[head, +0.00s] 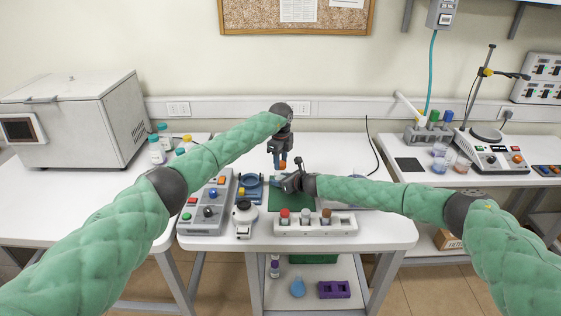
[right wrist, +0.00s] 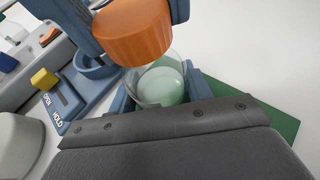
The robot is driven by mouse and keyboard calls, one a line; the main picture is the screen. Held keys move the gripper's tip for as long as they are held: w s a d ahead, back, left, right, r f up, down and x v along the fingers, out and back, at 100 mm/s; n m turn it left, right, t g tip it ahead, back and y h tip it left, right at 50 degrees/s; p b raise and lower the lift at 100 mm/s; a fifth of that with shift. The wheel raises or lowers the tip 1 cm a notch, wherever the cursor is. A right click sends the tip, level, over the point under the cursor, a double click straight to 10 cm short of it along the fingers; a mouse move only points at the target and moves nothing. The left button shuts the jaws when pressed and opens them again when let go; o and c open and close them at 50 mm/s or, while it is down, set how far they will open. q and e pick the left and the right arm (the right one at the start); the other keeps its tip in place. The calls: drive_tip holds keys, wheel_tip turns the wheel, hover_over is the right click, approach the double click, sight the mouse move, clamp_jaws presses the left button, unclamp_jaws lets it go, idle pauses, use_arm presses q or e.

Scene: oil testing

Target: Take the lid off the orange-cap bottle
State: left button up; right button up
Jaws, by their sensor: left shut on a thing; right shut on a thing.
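The orange cap (head: 283,164) is between the fingers of my left gripper (head: 278,158), which is shut on it. In the right wrist view the orange cap (right wrist: 133,35) is above the clear bottle (right wrist: 160,85), whose round open mouth shows below it. The cap appears apart from the bottle and slightly off to the left of its mouth. My right gripper (right wrist: 158,98) is shut around the bottle; its blue fingers show on both sides. In the head view my right gripper (head: 284,182) largely hides the bottle.
A white rack (head: 340,225) with red, grey and brown-capped bottles stands in front. A button console (head: 205,212) and a blue ring holder (head: 248,195) are at left, with a small white device (head: 244,222). A green mat (head: 290,203) lies under my right gripper.

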use_arm(q)
drive_tip(key=shift+r, duration=0.2)
drive_tip(key=shift+r, duration=0.35)
drive_tip(key=shift+r, duration=0.55)
drive_tip(key=shift+r, duration=2)
use_arm(e)
drive_tip(key=o, duration=1.4)
drive_tip(key=shift+o, duration=0.2)
